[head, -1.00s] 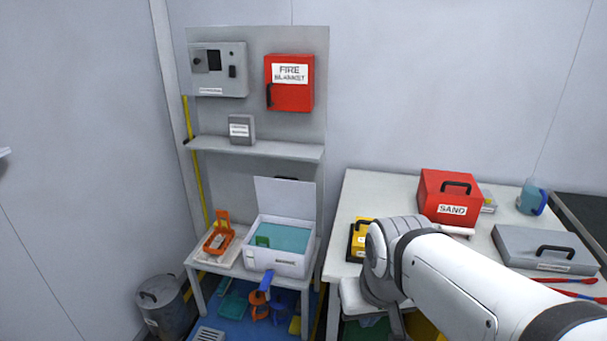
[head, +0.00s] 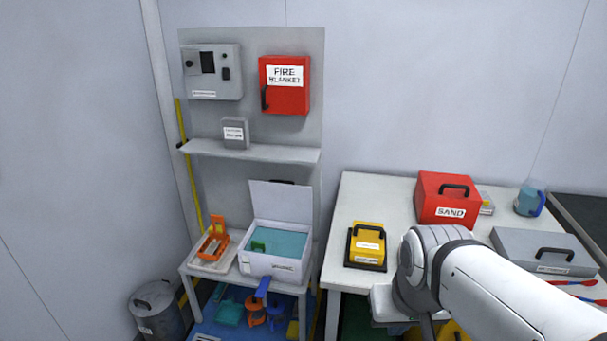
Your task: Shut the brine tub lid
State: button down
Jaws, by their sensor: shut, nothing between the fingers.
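The brine tub (head: 270,266) is a white box on the small side table at centre-left in the head view. It holds teal liquid (head: 288,243), and a small green piece shows at its left inner side. Its lid (head: 282,200) is a pale grey panel standing up, open, at the tub's back edge. My arm (head: 470,270) comes in from the lower right and its wrist bends down in front of the right-hand table, well to the right of the tub. My gripper is not visible; nothing of mine touches the tub or the lid.
An orange holder (head: 213,245) stands left of the tub. A shelf (head: 250,152) with a small grey box is above the lid. A yellow case (head: 367,244) and red sand box (head: 447,199) are on the right table.

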aim_at(275, 200)
jog(key=i, duration=1)
